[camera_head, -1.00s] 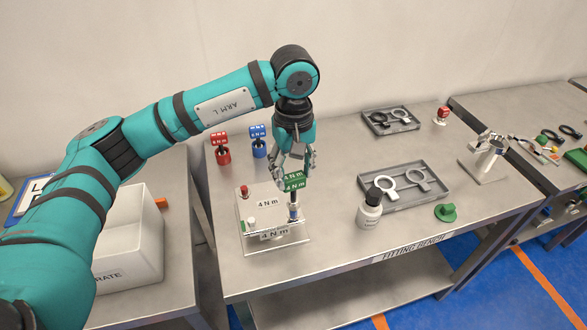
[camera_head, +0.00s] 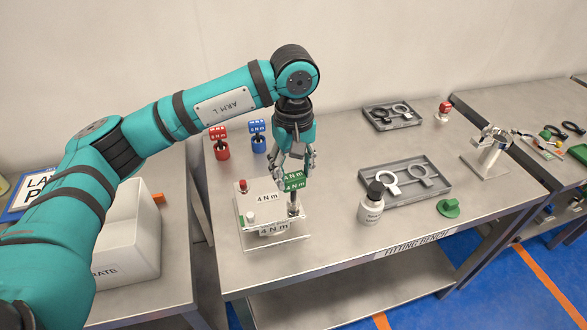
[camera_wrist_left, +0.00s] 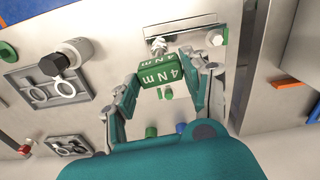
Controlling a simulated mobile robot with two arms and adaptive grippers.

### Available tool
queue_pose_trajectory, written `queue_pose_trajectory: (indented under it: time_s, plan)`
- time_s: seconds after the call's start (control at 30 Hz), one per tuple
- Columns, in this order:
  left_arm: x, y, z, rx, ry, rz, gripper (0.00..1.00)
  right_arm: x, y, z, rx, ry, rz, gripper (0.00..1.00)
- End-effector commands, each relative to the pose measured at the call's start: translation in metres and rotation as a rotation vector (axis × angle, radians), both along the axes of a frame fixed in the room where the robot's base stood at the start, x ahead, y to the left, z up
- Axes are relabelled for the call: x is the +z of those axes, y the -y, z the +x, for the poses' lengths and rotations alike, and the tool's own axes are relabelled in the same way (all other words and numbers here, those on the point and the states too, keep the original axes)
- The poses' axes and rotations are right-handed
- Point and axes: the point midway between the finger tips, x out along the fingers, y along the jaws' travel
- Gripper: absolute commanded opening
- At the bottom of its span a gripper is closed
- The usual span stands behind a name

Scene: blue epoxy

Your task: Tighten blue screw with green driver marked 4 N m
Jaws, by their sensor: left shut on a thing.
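My left gripper (camera_head: 294,172) is shut on the green driver (camera_head: 294,184), whose block handle reads 4 N m. The driver also shows between the fingers in the left wrist view (camera_wrist_left: 165,74). The driver stands about upright, its shaft pointing down at the right side of a pale fixture (camera_head: 240,228) with 4 N m labels. The blue screw is not clearly visible; the area at the shaft's foot is small and partly hidden, so I cannot tell whether the tip is seated. A red screw (camera_head: 242,185) and a whitish screw (camera_head: 251,217) show on the fixture. My right gripper is out of view.
A red driver (camera_head: 219,135) and a blue driver (camera_head: 258,132) stand behind the fixture. To the right are a bottle (camera_head: 371,204), a grey tray (camera_head: 432,193) with ring parts and a green knob (camera_head: 449,208). A white crate (camera_head: 150,245) is at left.

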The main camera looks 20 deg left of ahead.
Motion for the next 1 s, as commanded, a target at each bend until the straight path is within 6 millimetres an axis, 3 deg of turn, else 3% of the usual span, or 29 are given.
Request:
queue_pose_trajectory:
  time_s: [0.33,0.37,0.53,0.8,1.0]
  plan:
    - [-0.008,0.000,0.000,0.000,0.001,-0.001,0.00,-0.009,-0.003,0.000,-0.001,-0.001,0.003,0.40]
    - [-0.007,0.000,0.000,0.000,0.001,0.000,0.51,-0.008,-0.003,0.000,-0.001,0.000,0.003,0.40]
    - [-0.007,0.000,0.000,0.000,0.001,-0.001,0.73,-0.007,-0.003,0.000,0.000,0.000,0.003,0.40]
    - [-0.008,0.000,0.000,0.019,0.000,0.000,0.76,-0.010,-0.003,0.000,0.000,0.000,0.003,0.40]
    - [-0.012,0.001,0.001,0.429,0.001,-0.001,0.76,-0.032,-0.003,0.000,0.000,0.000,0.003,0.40]
